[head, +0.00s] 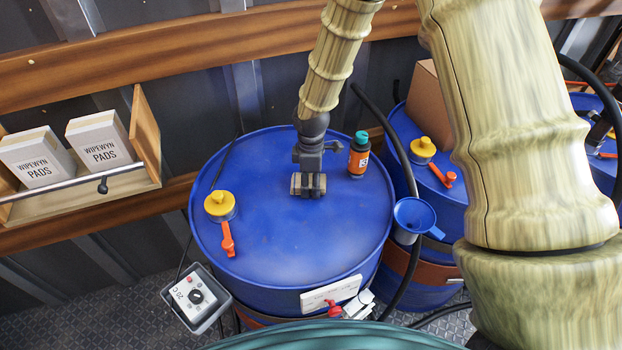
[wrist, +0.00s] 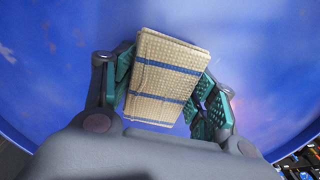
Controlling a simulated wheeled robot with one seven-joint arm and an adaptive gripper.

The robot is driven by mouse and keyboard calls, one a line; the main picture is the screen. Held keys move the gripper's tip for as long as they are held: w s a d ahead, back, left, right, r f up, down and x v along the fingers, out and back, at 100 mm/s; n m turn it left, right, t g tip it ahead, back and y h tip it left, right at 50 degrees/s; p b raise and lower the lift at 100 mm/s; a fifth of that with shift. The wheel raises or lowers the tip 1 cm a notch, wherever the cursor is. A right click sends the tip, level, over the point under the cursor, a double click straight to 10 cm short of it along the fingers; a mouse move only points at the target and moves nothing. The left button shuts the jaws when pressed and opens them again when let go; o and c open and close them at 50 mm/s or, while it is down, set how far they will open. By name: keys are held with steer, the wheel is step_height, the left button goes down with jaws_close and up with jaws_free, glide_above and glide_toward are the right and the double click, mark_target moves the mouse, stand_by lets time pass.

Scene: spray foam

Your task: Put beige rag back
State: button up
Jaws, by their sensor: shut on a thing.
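The beige rag (wrist: 163,78) is a folded, woven cloth with blue stripes. In the wrist view it sits between the green finger pads of my gripper (wrist: 165,90), which is shut on it. In the head view my gripper (head: 308,185) points down over the top of the middle blue drum (head: 265,245). The rag is hard to make out there, and I cannot tell whether it touches the drum top.
A small bottle with a teal cap (head: 359,155) stands right of my gripper. A yellow cap (head: 220,205) with an orange lever is at left. A blue funnel (head: 414,216) is at the drum's right edge. A wall shelf (head: 130,186) holds two pad boxes.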

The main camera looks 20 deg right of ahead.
mark_target(311, 180)
steer(key=shift+s+f, duration=0.1)
steer(key=shift+f, duration=0.25)
steer(key=o, duration=0.9)
steer(key=shift+o, duration=0.8)
steer(key=shift+f, duration=0.1)
step_height(311, 180, up, 13)
steer(key=b, duration=0.3)
